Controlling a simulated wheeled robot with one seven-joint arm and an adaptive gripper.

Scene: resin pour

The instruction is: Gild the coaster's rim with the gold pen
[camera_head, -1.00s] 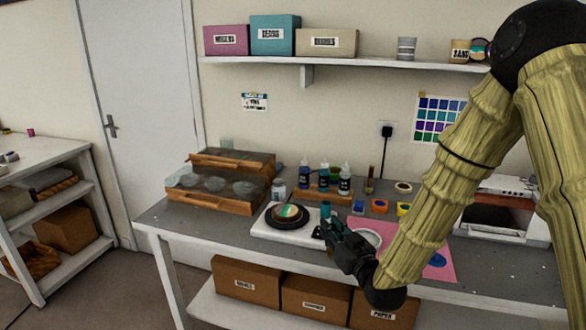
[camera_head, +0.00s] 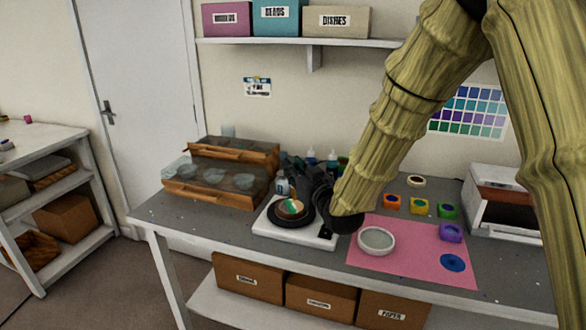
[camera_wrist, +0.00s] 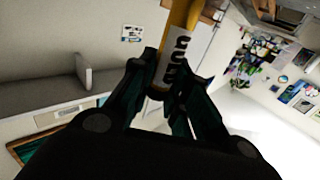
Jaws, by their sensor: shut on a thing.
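The coaster (camera_head: 290,207), brown-edged with teal and white on top, lies on a round black turntable (camera_head: 291,222). The turntable is on a white base (camera_head: 268,231) on the grey bench. My gripper (camera_head: 324,196) is beside the turntable's right side, dark and partly hidden by my arm. In the wrist view my gripper (camera_wrist: 168,78) is shut on the gold pen (camera_wrist: 180,40), a yellow-gold barrel with a pale lettered label. The pen's tip is not visible, and the pen cannot be made out in the head view. I cannot see any contact with the coaster.
A pink mat (camera_head: 400,262) with a white-rimmed dish (camera_head: 376,241) lies to the right. Small coloured pots (camera_head: 419,206) stand behind it. A wooden-framed case (camera_head: 215,195) stands left of the turntable. Bottles (camera_head: 310,158) behind are mostly hidden by my arm.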

